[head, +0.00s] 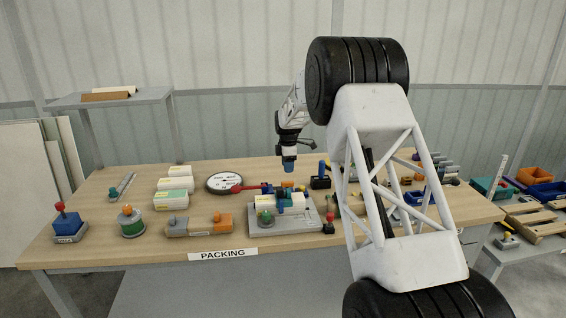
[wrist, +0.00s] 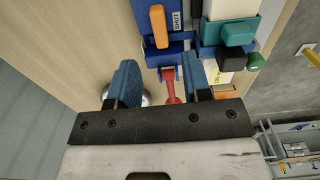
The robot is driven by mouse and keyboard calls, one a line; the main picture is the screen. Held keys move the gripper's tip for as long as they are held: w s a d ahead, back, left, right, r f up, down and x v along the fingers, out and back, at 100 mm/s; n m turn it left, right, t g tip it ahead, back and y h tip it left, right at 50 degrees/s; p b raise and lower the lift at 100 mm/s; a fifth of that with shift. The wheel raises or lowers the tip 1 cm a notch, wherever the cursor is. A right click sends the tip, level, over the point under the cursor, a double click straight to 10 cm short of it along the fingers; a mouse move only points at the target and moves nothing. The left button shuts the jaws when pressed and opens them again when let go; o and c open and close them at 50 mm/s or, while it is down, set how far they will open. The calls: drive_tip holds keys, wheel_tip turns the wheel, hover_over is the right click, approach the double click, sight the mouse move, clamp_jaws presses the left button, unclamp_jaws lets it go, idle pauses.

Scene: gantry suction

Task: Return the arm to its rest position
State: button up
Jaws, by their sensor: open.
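My gripper (head: 289,166) hangs above the middle of the packing table (head: 110,225) in the head view, fingers pointing down. In the wrist view my gripper (wrist: 160,82) shows two blue fingers set wide apart with nothing held between them. Below and between the fingers lies a red handle (wrist: 171,85), and beyond it a blue fixture with an orange lever (wrist: 159,27). My arm's white lattice link covers part of the table's right side in the head view.
A round dial (head: 224,182) with a red handle lies left of my gripper. A grey fixture plate (head: 262,222) carries white boxes below it. Several small boxes and devices stand to the left. A grey shelf (head: 108,101) stands at the back left. The space above the table's left is clear.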

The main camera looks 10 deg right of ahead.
drive_tip(key=shift+s+r, duration=0.35)
drive_tip(key=shift+r, duration=0.05)
drive_tip(key=s+r+m, duration=0.3)
drive_tip(key=s+r, duration=0.3)
drive_tip(key=s, duration=0.5)
drive_tip(key=s+r+m+t, duration=0.1)
drive_tip(key=s+r+m, duration=0.2)
drive_tip(key=s+r, duration=0.5)
drive_tip(key=s+r+m, duration=0.3)
drive_tip(key=s+r, duration=0.1)
drive_tip(key=s, duration=0.9)
drive_tip(key=s+f+m, duration=0.1)
drive_tip(key=s+m, duration=0.2)
drive_tip(key=s, duration=0.9)
drive_tip(key=s+f+m+t, duration=0.1)
drive_tip(key=s+f+m, duration=0.1)
drive_tip(key=s, duration=1)
drive_tip(key=s+f+m, duration=0.1)
drive_tip(key=s+m, duration=0.3)
drive_tip(key=s, duration=0.8)
drive_tip(key=shift+s+d+f+t, duration=0.15)
drive_tip(key=shift+d+f+t, duration=0.2)
drive_tip(key=shift+d, duration=0.1)
